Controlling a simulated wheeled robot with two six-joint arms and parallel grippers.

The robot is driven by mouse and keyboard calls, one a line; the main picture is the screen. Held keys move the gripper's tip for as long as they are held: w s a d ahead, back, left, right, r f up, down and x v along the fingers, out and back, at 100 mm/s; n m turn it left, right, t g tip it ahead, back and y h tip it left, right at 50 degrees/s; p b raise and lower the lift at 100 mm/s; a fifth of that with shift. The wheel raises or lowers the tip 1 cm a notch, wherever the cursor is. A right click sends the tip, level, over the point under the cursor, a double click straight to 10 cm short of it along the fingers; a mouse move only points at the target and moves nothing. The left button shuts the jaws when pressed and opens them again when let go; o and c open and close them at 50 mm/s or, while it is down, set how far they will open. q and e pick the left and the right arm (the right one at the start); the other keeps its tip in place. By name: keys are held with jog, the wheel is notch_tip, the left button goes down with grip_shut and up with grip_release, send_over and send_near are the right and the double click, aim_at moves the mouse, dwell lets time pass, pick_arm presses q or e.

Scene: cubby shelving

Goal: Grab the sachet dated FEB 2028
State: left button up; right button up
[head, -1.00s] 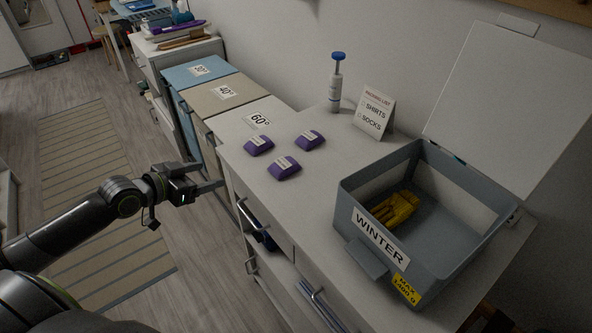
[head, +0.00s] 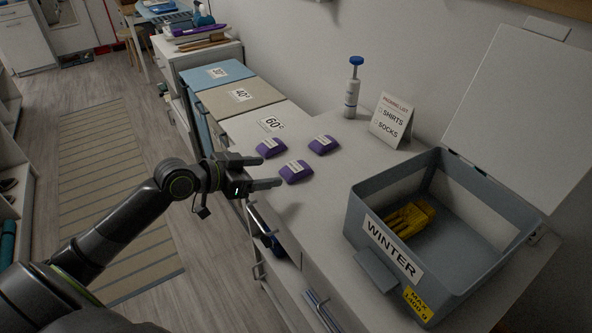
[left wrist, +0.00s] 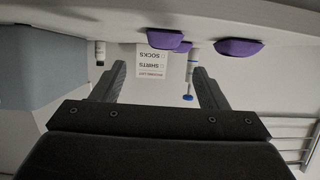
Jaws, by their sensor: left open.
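Three purple sachets with small white labels lie on the white counter (head: 330,200): a back-left one (head: 271,148), a right one (head: 323,145) and a front one (head: 296,171). Their printed dates are too small to read. My left gripper (head: 271,171) is open and empty at the counter's front edge, just left of the front sachet. In the left wrist view, which looks upside down, the open fingers (left wrist: 159,72) show with two purple sachets beyond them, one near the middle (left wrist: 169,43) and one to the right (left wrist: 238,47). My right gripper is out of view.
A grey open bin (head: 372,272) labelled WINTER, holding a yellow item (head: 410,219), stands at the right. A pump bottle (head: 352,92) and a packing-list card (head: 391,121) stand behind. Blue (head: 216,75) and beige (head: 240,96) lidded bins adjoin the counter.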

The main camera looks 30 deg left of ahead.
aim_at(295, 166)
pick_arm(q)
jog(key=x, duration=0.5)
jog(key=shift+w+d, duration=0.15)
jog(key=shift+p+x, duration=0.45)
jog(key=shift+x, duration=2.2)
jog(key=shift+w+r, duration=0.1)
jog(key=shift+w, duration=0.05)
jog(key=shift+a, duration=0.2)
jog(key=c, duration=1)
